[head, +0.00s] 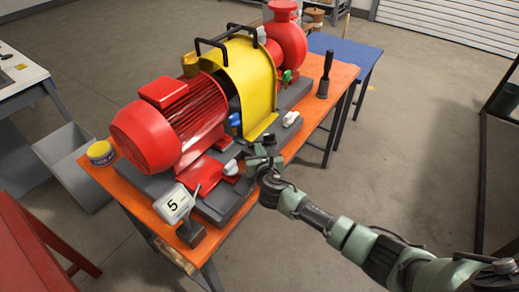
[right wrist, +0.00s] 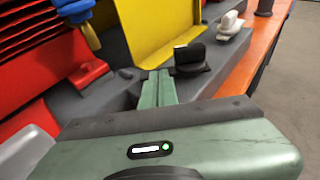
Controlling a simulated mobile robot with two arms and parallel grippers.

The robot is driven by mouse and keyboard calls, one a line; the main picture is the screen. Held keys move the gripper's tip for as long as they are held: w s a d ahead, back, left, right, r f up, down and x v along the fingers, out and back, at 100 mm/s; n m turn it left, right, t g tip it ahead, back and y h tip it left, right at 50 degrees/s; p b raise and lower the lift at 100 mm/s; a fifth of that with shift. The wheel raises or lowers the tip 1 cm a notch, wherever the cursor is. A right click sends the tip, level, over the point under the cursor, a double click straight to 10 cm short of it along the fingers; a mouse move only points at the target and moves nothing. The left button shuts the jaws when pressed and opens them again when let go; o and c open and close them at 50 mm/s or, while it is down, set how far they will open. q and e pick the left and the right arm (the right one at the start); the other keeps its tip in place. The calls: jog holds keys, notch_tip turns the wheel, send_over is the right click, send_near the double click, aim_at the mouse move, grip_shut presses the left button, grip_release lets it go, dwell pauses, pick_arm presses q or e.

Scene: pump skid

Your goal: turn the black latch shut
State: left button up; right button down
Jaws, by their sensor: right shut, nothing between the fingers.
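The black latch (right wrist: 190,56) stands on the grey skid base, in front of the yellow guard, in the right wrist view. It is a small dark knob on a dark round foot. In the head view (head: 269,139) it is small, just beyond my right gripper. My right gripper (head: 257,160) is at the near side of the skid. Its green fingers (right wrist: 158,74) are shut together and empty, with the tips just left of the latch; I cannot tell whether they touch it. My left gripper is not in view.
The yellow guard (head: 252,82) stands between the red motor (head: 165,125) and red pump (head: 287,40). Floor to the right is clear.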

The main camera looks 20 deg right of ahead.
jog(key=shift+w+a+r+p, duration=0.1)
jog(key=shift+w+a+p, duration=0.2)
jog(key=shift+w, duration=0.1)
jog(key=shift+w+a, duration=0.1)
jog(key=shift+w, duration=0.15)
jog(key=shift+w+a+p, duration=0.15)
jog(key=shift+w+p, duration=0.15)
jog(key=shift+w, duration=0.4)
dwell(0.6)
